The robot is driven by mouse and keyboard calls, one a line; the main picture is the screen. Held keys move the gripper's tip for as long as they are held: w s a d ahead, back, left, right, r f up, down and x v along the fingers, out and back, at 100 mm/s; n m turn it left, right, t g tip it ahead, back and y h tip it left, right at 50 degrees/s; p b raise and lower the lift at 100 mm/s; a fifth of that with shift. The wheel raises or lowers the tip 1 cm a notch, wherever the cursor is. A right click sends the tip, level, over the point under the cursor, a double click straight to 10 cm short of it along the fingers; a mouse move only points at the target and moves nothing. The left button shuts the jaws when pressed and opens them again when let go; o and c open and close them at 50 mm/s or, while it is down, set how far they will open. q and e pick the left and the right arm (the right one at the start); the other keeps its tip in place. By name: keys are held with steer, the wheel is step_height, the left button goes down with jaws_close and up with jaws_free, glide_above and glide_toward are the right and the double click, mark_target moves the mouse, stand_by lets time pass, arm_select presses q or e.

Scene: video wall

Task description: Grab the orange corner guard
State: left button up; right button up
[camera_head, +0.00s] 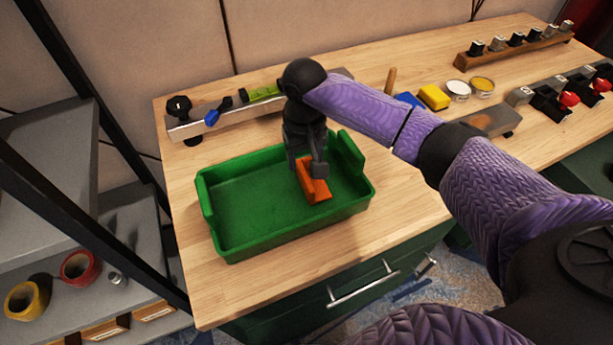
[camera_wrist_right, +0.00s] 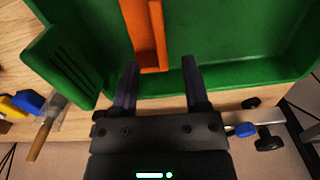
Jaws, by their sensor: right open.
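The orange corner guard (camera_head: 313,182) lies in the right part of the green tray (camera_head: 230,250). In the wrist view the orange corner guard (camera_wrist_right: 145,35) runs up from between my fingertips, nearer the left finger. My right gripper (camera_head: 312,168) reaches down into the tray over the guard's far end. In the wrist view my right gripper (camera_wrist_right: 160,72) has its two fingers apart, with the guard's near end in the gap between them. I cannot tell whether a finger touches it. My left gripper is not in view.
Behind the tray a long bar clamp (camera_head: 190,128) with blue and green parts lies along the wooden bench (camera_head: 405,215). A yellow block (camera_head: 434,97) and round tins (camera_head: 458,89) sit to the right, beyond my arm. A grey shelf (camera_head: 70,240) stands at left.

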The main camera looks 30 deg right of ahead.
mark_target(305, 175)
step_height(305, 175, down, 6)
steer(key=b, duration=0.2)
steer(key=shift+b, duration=0.35)
steer(key=shift+r, duration=0.2)
steer(key=c, duration=0.7)
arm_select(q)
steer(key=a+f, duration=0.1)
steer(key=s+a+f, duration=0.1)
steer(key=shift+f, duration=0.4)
arm_select(e)
jaws_close()
